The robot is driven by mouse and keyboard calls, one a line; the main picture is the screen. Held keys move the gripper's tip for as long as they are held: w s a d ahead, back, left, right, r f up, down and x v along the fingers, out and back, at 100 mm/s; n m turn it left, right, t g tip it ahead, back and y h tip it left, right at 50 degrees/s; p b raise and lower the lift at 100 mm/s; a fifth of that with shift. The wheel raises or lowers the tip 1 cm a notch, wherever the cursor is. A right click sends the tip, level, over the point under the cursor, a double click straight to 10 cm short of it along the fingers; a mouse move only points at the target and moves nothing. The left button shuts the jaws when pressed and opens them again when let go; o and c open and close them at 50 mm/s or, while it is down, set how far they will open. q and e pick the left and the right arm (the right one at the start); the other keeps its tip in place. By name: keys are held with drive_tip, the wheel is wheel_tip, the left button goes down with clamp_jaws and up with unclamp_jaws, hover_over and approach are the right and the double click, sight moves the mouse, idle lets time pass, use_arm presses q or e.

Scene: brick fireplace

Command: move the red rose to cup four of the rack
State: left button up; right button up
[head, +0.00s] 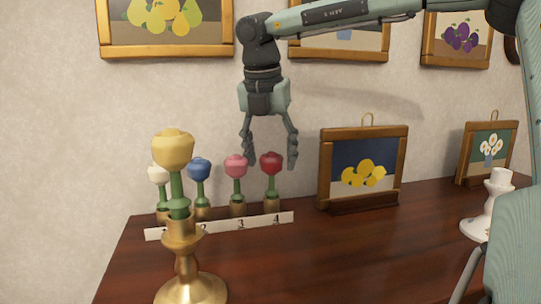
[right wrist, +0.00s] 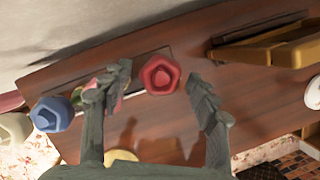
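The red rose (head: 271,163) stands upright on a green stem in the cup above the label 4 of the rack (head: 287,217). The pink rose (head: 236,166) is above 3, the blue rose (head: 199,169) is second from left, and a white rose (head: 158,174) is leftmost. My right gripper (head: 270,163) points down with its fingers spread, one on each side of the red rose head in the picture. In the right wrist view the red rose (right wrist: 160,74) shows in the gap between the fingertips, apart from both. My left gripper is not in view.
A gold candlestick (head: 186,265) holding a yellow rose (head: 173,149) stands in front of the rack's left part and hides some of it. A framed lemon picture (head: 362,165) stands right of the rack. A white candlestick (head: 488,207) is farther right. The wooden top (head: 320,260) between is clear.

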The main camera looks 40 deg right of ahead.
drive_tip(key=v, duration=1.2)
idle(0.6)
